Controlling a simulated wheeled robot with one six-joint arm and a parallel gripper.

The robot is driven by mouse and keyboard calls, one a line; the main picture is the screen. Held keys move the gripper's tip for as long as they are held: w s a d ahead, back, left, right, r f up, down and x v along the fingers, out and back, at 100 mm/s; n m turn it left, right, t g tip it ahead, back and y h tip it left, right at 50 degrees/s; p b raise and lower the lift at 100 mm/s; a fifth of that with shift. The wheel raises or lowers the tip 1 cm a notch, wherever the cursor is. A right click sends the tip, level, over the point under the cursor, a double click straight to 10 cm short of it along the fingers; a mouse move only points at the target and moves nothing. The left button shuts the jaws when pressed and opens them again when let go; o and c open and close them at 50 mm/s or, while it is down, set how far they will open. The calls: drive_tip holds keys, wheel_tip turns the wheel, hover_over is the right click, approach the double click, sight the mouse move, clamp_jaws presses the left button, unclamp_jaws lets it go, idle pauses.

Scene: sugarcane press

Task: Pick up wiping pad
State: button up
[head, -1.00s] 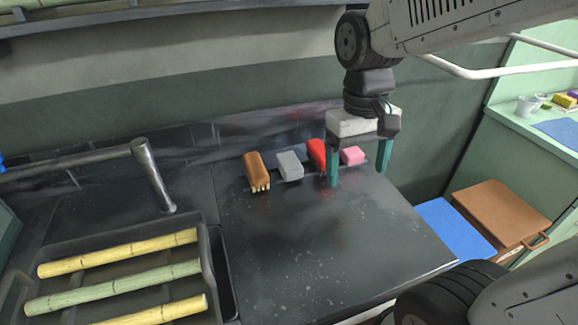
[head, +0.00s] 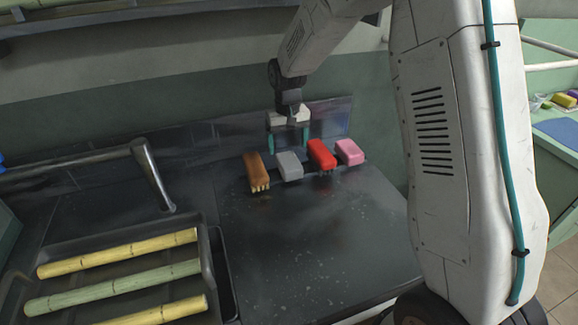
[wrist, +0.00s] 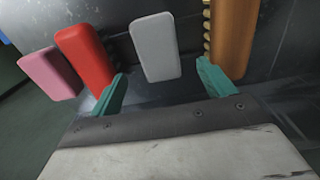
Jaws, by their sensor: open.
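A row of blocks lies at the back of the dark counter: a brown brush with pale bristles (head: 257,172), a plain grey pad (head: 289,166), a red block (head: 321,155) and a pink block (head: 349,152). No label shows which is the wiping pad. My gripper (head: 289,140), with teal fingers, is open just behind and above the grey pad. In the wrist view the grey pad (wrist: 156,48) lies ahead, between the lines of the two open fingers. The red block (wrist: 86,57) is beside the left finger, and the brown brush (wrist: 233,40) is beyond the right finger. Nothing is held.
A dark tray (head: 212,262) with yellow and green cane sticks stands at the front left. A low wall (head: 225,135) backs the counter. The counter's middle (head: 310,225) is clear.

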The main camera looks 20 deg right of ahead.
sight(288, 159)
wheel_tip(288, 159, down, 8)
drive_tip(key=shift+d+r, duration=0.1)
drive_tip(key=shift+r, duration=0.15)
drive_tip(key=c, duration=1.1)
drive_tip(key=shift+r, duration=0.1)
drive_tip(key=shift+c, duration=0.2)
drive_tip(key=shift+r, duration=0.55)
wheel_tip(288, 159, up, 2)
drive_tip(key=shift+r, duration=0.1)
drive_tip(key=s, duration=0.5)
drive_tip(key=s+r, duration=0.1)
drive_tip(key=s, duration=1)
drive_tip(key=shift+r, duration=0.3)
